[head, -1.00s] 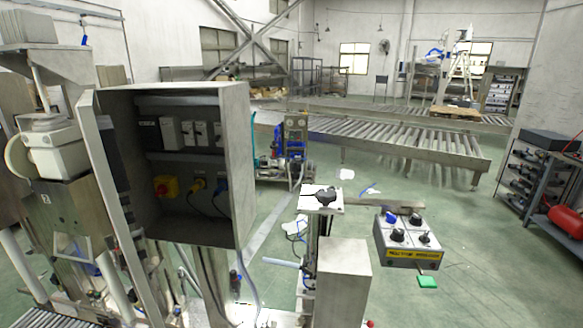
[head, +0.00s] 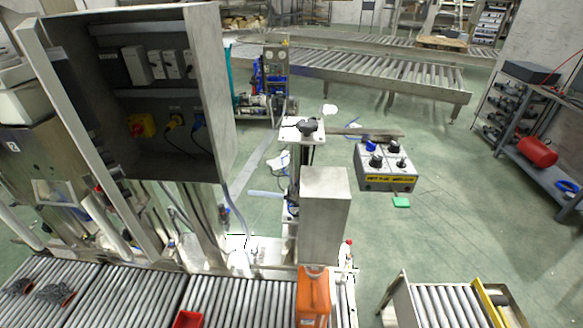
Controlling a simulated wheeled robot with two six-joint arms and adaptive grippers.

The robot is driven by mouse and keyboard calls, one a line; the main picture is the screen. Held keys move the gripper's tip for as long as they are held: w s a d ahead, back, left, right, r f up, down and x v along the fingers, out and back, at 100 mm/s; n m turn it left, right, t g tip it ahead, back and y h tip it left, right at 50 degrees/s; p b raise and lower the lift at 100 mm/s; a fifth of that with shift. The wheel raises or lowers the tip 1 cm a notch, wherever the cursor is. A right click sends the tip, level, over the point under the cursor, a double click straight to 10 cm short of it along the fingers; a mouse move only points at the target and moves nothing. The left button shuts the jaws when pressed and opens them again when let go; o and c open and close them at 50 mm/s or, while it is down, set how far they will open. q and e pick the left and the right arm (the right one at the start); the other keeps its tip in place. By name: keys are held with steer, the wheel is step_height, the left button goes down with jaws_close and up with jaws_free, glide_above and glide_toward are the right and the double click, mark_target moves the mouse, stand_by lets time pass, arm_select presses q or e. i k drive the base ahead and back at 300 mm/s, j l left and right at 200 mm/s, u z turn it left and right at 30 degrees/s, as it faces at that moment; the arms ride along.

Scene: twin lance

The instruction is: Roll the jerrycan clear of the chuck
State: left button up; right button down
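An orange jerrycan (head: 313,297) stands at the bottom middle of the head view, at the right end of a roller conveyor (head: 240,297). Its lower part is cut off by the picture's edge. A grey steel housing (head: 324,215) rises directly behind and above it and meets its top in the picture. I cannot make out the chuck itself, or whether it touches the jerrycan. Neither of my grippers is in view.
Dark brush-like pieces (head: 52,294) lie on the rollers at left, and a red object (head: 187,319) is at the bottom edge. An open electrical cabinet (head: 140,90) stands at left. Another short conveyor (head: 447,305) is at lower right, beyond a floor gap.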

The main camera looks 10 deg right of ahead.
mark_target(312, 307)
steer(key=l+z, duration=0.1)
steer(key=z, duration=0.2)
steer(key=l+z, duration=0.15)
steer(key=z, duration=0.15)
steer(key=k+l, duration=0.1)
steer(key=l, duration=0.3)
steer(key=l+u, duration=0.1)
steer(key=l, duration=0.35)
steer(key=k+l, duration=0.15)
steer(key=l, duration=0.25)
steer(key=k+l+u, duration=0.1)
steer(key=l, duration=0.35)
steer(key=k+l, duration=0.15)
steer(key=l, duration=0.25)
steer(key=k+l+u, duration=0.1)
steer(key=l, duration=0.3)
